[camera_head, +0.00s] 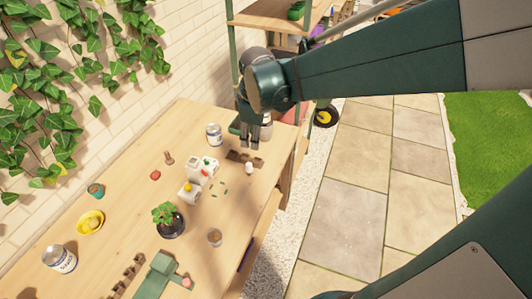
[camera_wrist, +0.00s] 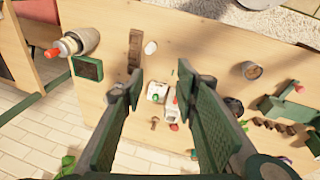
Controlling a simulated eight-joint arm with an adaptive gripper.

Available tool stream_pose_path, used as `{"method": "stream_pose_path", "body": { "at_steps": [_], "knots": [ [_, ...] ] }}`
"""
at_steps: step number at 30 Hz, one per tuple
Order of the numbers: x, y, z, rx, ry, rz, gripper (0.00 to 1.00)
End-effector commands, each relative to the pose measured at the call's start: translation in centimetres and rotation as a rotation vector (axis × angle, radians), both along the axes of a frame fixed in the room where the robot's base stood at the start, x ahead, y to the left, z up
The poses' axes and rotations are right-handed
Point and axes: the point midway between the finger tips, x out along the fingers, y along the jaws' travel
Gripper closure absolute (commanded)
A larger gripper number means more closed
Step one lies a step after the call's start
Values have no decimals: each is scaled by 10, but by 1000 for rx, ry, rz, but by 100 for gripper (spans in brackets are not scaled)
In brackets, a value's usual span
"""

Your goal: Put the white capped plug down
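A small white piece (camera_head: 249,168), which looks like the white capped plug, stands on the wooden table beside a brown strip tray. It also shows in the wrist view (camera_wrist: 150,48), apart from my fingers and beyond their tips. My gripper (camera_head: 256,142) hangs above that end of the table. In the wrist view my gripper (camera_wrist: 160,78) has its two fingers spread wide, with nothing held between them. The fine detail of the white piece is too small to tell.
The brown strip tray (camera_wrist: 134,50) lies beside the white piece. A dark green tray (camera_wrist: 88,69) lies near the table end.

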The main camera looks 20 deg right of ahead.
Motion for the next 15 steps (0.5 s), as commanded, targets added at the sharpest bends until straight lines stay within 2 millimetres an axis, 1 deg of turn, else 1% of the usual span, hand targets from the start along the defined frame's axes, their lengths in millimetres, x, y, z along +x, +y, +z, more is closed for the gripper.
{"method": "stream_pose_path", "body": {
  "at_steps": [1,6,15],
  "knots": [
    [-8,1,6,6,-11,-27,70],
    [-29,2,21,34,-55,-129,70],
    [-66,5,43,95,-128,-307,70]
  ]
}}
